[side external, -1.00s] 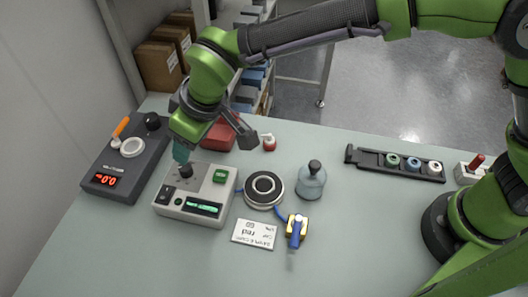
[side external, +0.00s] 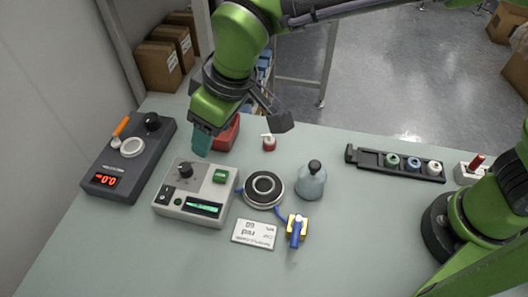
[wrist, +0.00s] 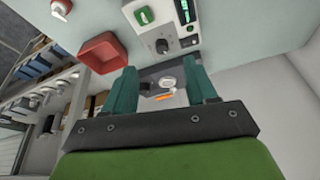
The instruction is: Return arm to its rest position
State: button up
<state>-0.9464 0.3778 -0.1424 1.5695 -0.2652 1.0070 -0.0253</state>
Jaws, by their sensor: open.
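My gripper (side external: 203,141) hangs in the air above the back edge of the grey-white test box (side external: 184,213), apart from it. In the wrist view its two teal fingers (wrist: 163,82) stand apart with nothing held between them. The test box has a black knob (side external: 186,170), a green switch (side external: 221,176) and a lit green display (side external: 203,207). My arm reaches in from the upper right, and its upper links leave the top of the side view.
A dark device (side external: 125,165) with red digits stands left. A red bin (side external: 226,135) is close behind my gripper. A round black pad (side external: 264,189), glass bottle (side external: 311,181), white card (side external: 254,234), blue-yellow clamp (side external: 296,229) and cap rack (side external: 400,163) occupy the table; its front is clear.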

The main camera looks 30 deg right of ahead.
jog(key=s+d+r+m+t, duration=0.1)
jog(key=s+d+r+m, duration=0.1)
jog(key=d, duration=0.9)
jog(key=s+d+r+m+t, duration=0.1)
jog(key=s+d+m, duration=0.4)
jog(key=d, duration=0.6)
jog(key=s+d+r+m+t, duration=0.2)
jog(key=s+d+m, duration=0.1)
jog(key=d, duration=0.8)
jog(key=shift+s+d+r+m, duration=0.25)
jog(key=shift+s+r+m, duration=0.1)
jog(key=shift+s, duration=0.15)
